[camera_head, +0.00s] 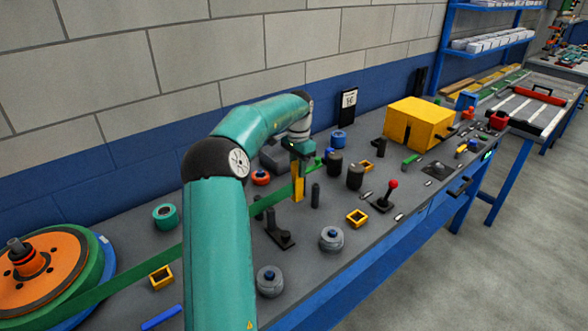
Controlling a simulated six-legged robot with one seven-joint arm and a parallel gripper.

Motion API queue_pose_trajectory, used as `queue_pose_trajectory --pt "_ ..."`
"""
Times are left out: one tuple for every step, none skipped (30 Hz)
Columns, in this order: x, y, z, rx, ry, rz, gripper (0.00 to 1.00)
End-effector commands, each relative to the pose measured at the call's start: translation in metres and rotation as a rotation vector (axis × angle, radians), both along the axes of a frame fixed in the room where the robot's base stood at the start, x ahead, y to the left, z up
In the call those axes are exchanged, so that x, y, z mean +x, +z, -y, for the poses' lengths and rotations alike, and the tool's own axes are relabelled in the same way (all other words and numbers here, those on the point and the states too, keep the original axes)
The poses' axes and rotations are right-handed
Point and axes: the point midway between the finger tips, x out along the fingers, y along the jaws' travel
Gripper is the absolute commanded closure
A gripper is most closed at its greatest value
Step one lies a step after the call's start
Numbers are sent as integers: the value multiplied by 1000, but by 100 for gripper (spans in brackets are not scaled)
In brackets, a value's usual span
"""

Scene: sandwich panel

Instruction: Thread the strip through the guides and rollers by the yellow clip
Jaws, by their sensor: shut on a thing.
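My gripper (300,158) is small in the picture and is shut on the yellow clip (297,185), which hangs upright beneath it over the middle of the bench. The green strip (110,288) runs from the orange and green reel (60,262) at the far left, passes behind my arm and shows again beside the clip. Open yellow square guides stand at the left (161,278), right of the clip (357,217) and farther back (366,167). Dark rollers (355,178) stand right of the clip. My arm hides part of the strip.
A large yellow box (418,122) sits toward the far end of the bench (210,287). A red-knobbed lever (385,196) stands near the front edge. A black post (316,195) is close to the clip. A brick wall is behind.

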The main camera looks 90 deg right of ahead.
Motion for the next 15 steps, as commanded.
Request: queue_pose_trajectory --pt "-3 0 2 -1 -1 -2 100" --pt "-5 0 4 -1 -2 -2 100" --pt "-6 0 5 -2 -1 -2 100" --pt "-7 0 6 -2 -1 -2 100" --pt "-9 0 7 -2 -1 -2 100" --pt "-10 0 9 -2 -1 -2 100" --pt "-12 0 10 -2 -2 -2 100" --pt "-13 0 11 -2 -2 -2 100" --pt "-15 0 12 -1 -2 -2 100" --pt "-16 0 13 -1 -2 -2 100" --pt "-17 0 14 -1 -1 -2 100" --pt "-18 0 16 -1 -1 -3 100" --pt "-19 0 17 -2 -1 -2 100" --pt "-20 0 17 -1 -2 -2 100" --pt "-21 0 18 -1 -2 -2 100"
